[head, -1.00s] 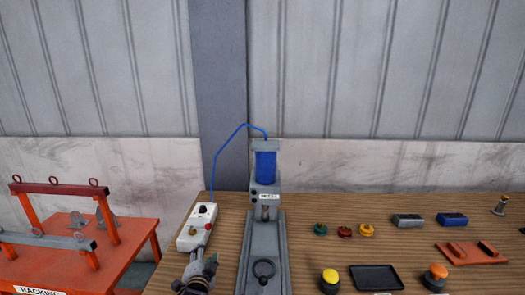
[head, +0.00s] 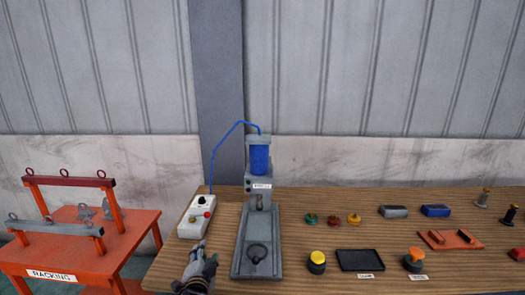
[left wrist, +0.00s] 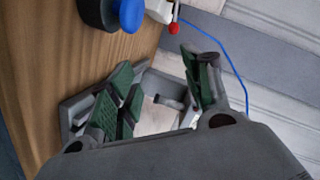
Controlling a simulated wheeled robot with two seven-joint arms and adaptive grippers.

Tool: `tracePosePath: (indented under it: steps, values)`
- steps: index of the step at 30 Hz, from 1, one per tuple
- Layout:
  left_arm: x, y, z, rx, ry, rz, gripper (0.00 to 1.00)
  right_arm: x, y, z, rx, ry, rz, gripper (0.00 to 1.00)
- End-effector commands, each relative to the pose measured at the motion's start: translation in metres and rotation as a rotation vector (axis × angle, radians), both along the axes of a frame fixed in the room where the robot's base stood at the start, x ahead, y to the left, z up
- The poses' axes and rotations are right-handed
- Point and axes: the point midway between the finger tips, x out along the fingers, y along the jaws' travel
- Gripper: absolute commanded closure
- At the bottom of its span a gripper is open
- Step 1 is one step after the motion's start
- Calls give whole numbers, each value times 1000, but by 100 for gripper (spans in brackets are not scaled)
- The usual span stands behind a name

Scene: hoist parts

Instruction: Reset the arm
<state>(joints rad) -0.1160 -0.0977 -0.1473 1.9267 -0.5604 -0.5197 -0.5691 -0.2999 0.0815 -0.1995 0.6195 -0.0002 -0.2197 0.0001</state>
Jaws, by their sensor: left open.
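My left gripper (head: 205,258) is at the bottom of the head view. It sits over the wooden table, just in front of the white control box (head: 196,217) and left of the grey press (head: 258,220). In the left wrist view my left gripper (left wrist: 157,68) shows its green-padded fingers spread apart with nothing held between them. The control box has a red knob, which also shows in the left wrist view (left wrist: 174,28). My right gripper is not in view.
A blue hose (head: 213,160) joins box and press. Button parts, a black tray (head: 360,260) and an orange plate (head: 450,239) lie right. The orange racking table (head: 85,250) stands left.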

Motion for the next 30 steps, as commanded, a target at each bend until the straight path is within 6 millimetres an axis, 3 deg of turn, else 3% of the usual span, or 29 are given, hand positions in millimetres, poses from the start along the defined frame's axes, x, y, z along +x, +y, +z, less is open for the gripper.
tracePosePath:
  steps: [17,30]
  values:
    - [-13,8,-11,-54,51,28,51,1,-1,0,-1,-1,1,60]
    - [-59,28,-43,-215,209,114,51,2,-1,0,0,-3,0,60]
